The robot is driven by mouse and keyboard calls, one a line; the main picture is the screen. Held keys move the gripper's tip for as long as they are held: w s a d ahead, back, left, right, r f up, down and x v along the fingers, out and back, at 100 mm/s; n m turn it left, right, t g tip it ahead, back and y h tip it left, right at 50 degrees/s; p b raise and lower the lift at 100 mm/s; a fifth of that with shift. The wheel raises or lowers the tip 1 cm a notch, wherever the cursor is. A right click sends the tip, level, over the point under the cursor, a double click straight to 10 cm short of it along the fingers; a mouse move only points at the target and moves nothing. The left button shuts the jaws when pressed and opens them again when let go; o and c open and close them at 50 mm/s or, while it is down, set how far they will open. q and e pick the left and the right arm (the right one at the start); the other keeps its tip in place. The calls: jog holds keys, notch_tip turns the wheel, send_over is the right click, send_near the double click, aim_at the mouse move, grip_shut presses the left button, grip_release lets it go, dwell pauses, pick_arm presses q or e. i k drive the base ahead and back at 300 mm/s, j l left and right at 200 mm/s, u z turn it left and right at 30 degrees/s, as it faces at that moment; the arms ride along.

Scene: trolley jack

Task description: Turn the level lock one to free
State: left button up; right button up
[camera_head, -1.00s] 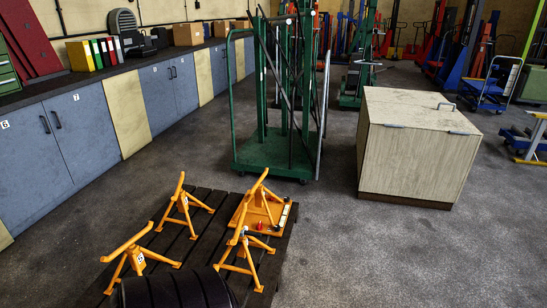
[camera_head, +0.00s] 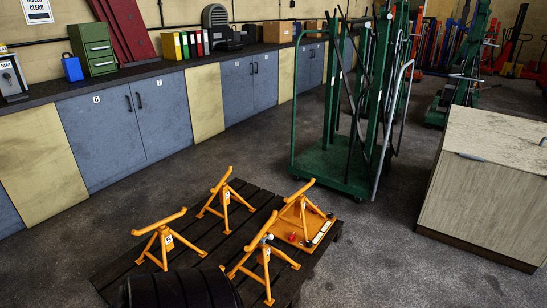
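No level lock and no trolley jack can be made out for certain. An orange plate (camera_head: 318,231) lies on the dark slatted pallet (camera_head: 257,203). It bears a small red part (camera_head: 292,237) and a few small dark and pale parts, too small to make out. Three more orange stands stand upright on the pallet: a near left one (camera_head: 160,238), a far one (camera_head: 222,194) and a near right one (camera_head: 262,262). Neither of my grippers is in view.
A green wheeled rack (camera_head: 335,170) stands behind the pallet, and a wooden cabinet (camera_head: 480,190) at the right. Blue cupboards (camera_head: 105,140) line the left wall. A black ribbed, tyre-like shape (camera_head: 180,290) hides the pallet's front. Grey floor is open right of the pallet.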

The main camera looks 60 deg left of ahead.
aim_at(292, 238)
jog(key=i+j+u, duration=0.15)
jog(key=i+u, duration=0.55)
jog(key=u, duration=0.15)
jog(key=i+l+u, duration=0.1)
jog(key=i+u, duration=0.35)
jog(key=i+l+u, duration=0.25)
jog(key=u, duration=0.15)
